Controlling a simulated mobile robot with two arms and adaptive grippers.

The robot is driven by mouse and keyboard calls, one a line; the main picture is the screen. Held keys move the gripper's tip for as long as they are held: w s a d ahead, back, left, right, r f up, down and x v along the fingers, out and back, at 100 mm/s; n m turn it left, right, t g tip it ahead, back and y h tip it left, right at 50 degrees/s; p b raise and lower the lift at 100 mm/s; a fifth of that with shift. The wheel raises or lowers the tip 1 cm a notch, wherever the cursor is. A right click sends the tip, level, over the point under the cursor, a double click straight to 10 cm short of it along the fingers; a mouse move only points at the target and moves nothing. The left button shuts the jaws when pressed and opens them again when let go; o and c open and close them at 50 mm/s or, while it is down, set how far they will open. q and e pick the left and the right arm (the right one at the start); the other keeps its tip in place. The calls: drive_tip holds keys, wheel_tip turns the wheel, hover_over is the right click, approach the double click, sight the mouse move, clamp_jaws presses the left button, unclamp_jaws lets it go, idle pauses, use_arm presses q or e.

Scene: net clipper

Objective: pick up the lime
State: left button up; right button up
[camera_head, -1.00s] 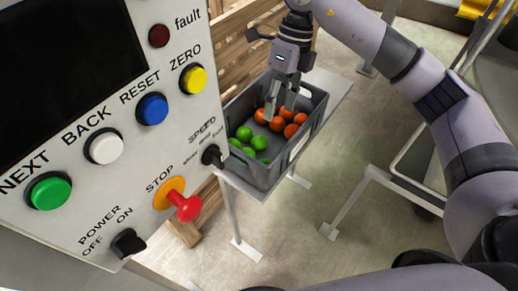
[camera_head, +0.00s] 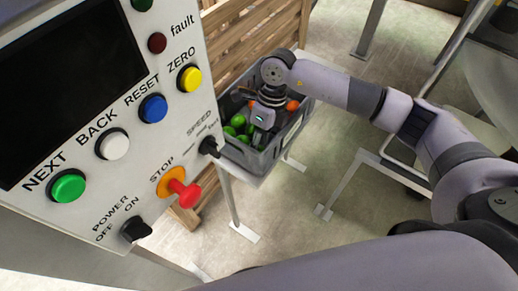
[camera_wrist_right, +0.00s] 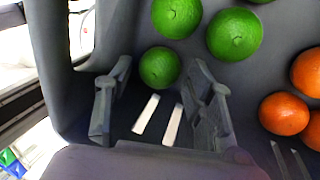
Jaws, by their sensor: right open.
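Several green limes (camera_head: 237,120) lie in the near end of a grey crate (camera_head: 288,137). My right gripper (camera_head: 261,136) points down into the crate at that end, and its arm hides part of the contents. In the right wrist view my right gripper (camera_wrist_right: 160,88) is open, with one finger on each side. A lime (camera_wrist_right: 160,67) shows between the fingertips, a little beyond them in the picture; I cannot tell how far below. Two more limes (camera_wrist_right: 234,34) lie just above it in the picture. My left gripper is not in view.
Oranges (camera_wrist_right: 284,113) lie to the right in the wrist view; one orange (camera_head: 292,105) shows at the crate's far end. A control panel (camera_head: 100,200) with buttons fills the left. Wooden slats (camera_head: 255,40) stand behind the crate. Crate walls are close to the gripper.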

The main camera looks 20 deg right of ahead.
drive_tip(key=shift+s+a+f, duration=0.1)
drive_tip(key=shift+a+f, duration=0.05)
drive_tip(key=shift+f, duration=0.4)
drive_tip(key=shift+c, duration=0.6)
drive_tip(key=c, duration=0.8)
